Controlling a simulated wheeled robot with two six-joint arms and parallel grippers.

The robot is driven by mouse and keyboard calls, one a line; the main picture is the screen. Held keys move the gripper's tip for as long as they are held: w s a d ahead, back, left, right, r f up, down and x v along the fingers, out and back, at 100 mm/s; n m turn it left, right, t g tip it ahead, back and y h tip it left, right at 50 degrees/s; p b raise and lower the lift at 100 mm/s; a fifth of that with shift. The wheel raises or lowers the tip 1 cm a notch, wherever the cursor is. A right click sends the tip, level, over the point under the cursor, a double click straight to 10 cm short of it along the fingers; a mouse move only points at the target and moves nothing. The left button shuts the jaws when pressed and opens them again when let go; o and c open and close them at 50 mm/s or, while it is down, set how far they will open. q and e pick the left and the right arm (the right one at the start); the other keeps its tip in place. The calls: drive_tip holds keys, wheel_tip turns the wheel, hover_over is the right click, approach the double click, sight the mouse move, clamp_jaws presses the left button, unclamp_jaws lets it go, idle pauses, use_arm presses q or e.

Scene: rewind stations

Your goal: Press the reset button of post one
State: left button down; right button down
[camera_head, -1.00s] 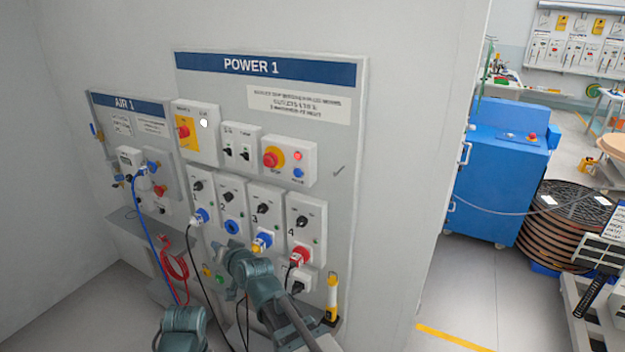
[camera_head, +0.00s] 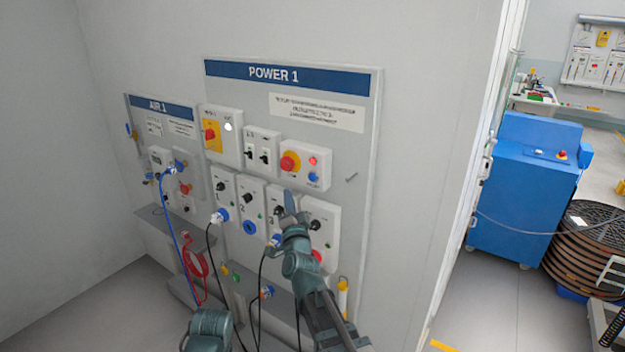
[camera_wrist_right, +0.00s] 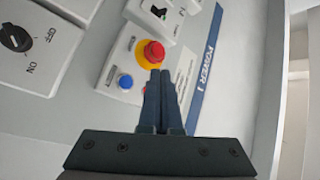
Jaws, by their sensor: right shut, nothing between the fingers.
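The POWER 1 board (camera_head: 364,110) carries a white box with a red mushroom button on yellow (camera_head: 290,162), a red lamp (camera_head: 313,161) and a small blue button (camera_head: 313,178), which looks like the reset button. My right gripper (camera_head: 289,203) is shut and empty, just below this box, in front of the lower switch modules. In the right wrist view, its closed fingertips (camera_wrist_right: 163,74) point up toward the red mushroom button (camera_wrist_right: 153,53). The blue button (camera_wrist_right: 125,82) lies to their left, apart from them. My left gripper is not in view.
Switch modules with sockets fill the board's lower half; a black cable (camera_head: 213,260) hangs there. The AIR 1 board (camera_head: 161,110) with blue and red hoses is at the left. A blue cabinet (camera_head: 520,200) stands at the right. A yellow-handled torch-like item (camera_head: 343,297) hangs low.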

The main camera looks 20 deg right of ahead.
sight(312, 177)
drive_tip(key=shift+w+d, duration=0.9)
drive_tip(key=shift+d, duration=0.25)
drive_tip(key=shift+w+d, duration=0.95)
drive_tip(key=shift+d, duration=0.2)
drive_tip(key=shift+w+d, duration=0.9)
drive_tip(key=shift+d, duration=0.25)
drive_tip(key=shift+w+d, duration=0.1)
drive_tip(key=shift+d, duration=0.05)
drive_tip(key=shift+w+d, duration=0.15)
drive_tip(key=shift+d, duration=0.05)
drive_tip(key=shift+w+d, duration=0.25)
drive_tip(key=shift+d, duration=0.05)
idle(0.4)
drive_tip(key=shift+s, duration=0.1)
drive_tip(key=shift+s+a, duration=0.4)
drive_tip(key=shift+a, duration=0.2)
idle(0.3)
